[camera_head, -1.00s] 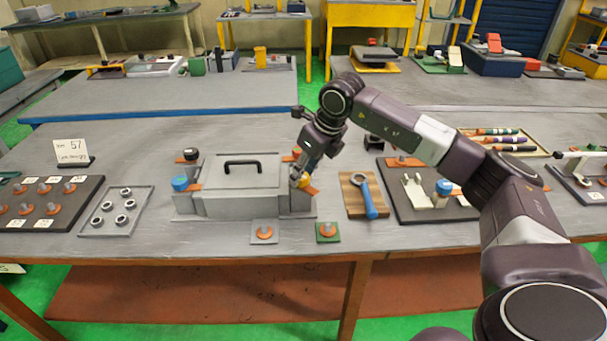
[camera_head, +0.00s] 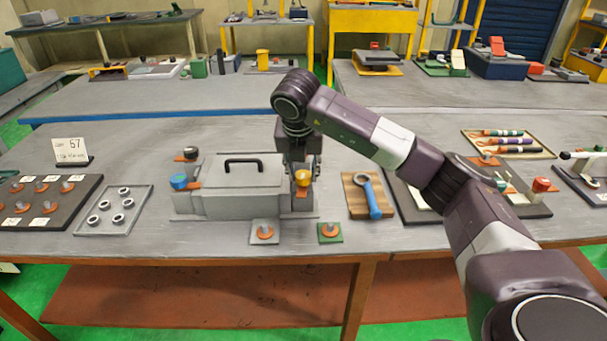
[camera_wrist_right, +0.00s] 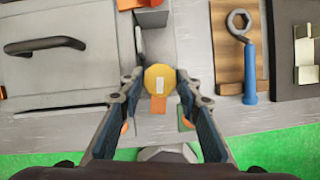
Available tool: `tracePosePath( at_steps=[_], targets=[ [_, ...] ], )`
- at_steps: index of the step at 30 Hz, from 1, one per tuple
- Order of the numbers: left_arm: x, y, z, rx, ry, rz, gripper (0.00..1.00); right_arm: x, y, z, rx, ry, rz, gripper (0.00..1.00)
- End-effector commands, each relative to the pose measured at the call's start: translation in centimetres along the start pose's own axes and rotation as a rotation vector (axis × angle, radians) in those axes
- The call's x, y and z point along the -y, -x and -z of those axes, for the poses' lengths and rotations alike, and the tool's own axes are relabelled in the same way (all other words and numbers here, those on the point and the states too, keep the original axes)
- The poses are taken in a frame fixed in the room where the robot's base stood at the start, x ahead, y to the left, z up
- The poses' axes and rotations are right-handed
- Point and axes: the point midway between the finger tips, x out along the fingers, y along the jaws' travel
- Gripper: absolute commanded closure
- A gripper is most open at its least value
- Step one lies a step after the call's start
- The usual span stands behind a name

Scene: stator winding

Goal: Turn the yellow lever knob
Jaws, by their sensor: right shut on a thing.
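The yellow lever knob (camera_head: 302,176) sits at the right end of the grey box fixture (camera_head: 240,185), on an orange lever (camera_head: 302,192) that points toward the table's front edge. In the right wrist view the knob (camera_wrist_right: 159,79) lies between the two fingertips, with its orange lever (camera_wrist_right: 158,104) just below it. My right gripper (camera_head: 300,166) comes down from above, roughly upright, and is shut on the knob. In the wrist view the fingers (camera_wrist_right: 161,84) flank the knob left and right. My left gripper is not in view.
A blue knob (camera_head: 179,181) and a black knob (camera_head: 190,153) stand at the fixture's left end. A blue ring wrench (camera_head: 374,198) lies on a wooden board to the right. Small grey (camera_head: 264,229) and green (camera_head: 329,232) plates lie in front, near the table edge.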

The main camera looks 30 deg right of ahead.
Motion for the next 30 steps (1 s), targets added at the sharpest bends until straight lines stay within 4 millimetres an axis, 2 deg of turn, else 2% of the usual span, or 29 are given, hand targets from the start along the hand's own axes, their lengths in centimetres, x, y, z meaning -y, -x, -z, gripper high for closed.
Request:
tracePosePath(
  at_steps=[1, 14, 30],
  targets=[
    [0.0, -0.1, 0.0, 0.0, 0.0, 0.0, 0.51, -0.3, 0.4, -0.5, 0.012, -0.046, 0.007, 0.93],
    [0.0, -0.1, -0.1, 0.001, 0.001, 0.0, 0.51, -0.5, 0.6, -0.7, 0.01, -0.426, 0.162, 0.93],
    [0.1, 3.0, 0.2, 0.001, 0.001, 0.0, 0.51, -0.6, 0.7, -0.9, 0.008, -0.896, 0.357, 0.93]
  ],
)
